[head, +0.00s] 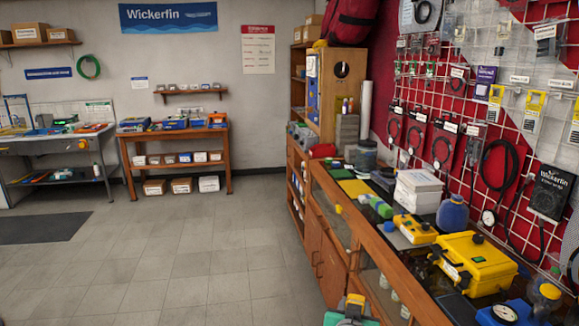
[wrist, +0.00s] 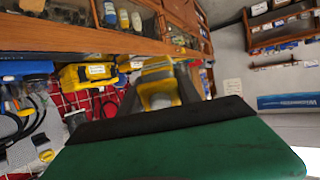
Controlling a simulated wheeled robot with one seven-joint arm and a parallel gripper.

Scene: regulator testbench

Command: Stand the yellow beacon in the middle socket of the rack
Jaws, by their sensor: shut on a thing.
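My gripper (head: 352,312) is at the bottom edge of the head view, in front of the long wooden counter and partly cut off. It is shut on a yellow and pale grey thing, taken to be the yellow beacon (wrist: 158,98), seen between its dark fingers in the wrist view. Only a little yellow of it shows in the head view. The green, black-edged body of my gripper fills the lower wrist view. I cannot pick out the rack or its middle socket in either view.
The counter (head: 318,208) runs along the right, crowded with a large yellow case (head: 473,262), a smaller yellow box (head: 414,229), white boxes (head: 418,190) and a blue jar (head: 452,213). A grid wall (head: 510,60) with hanging goods stands behind.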

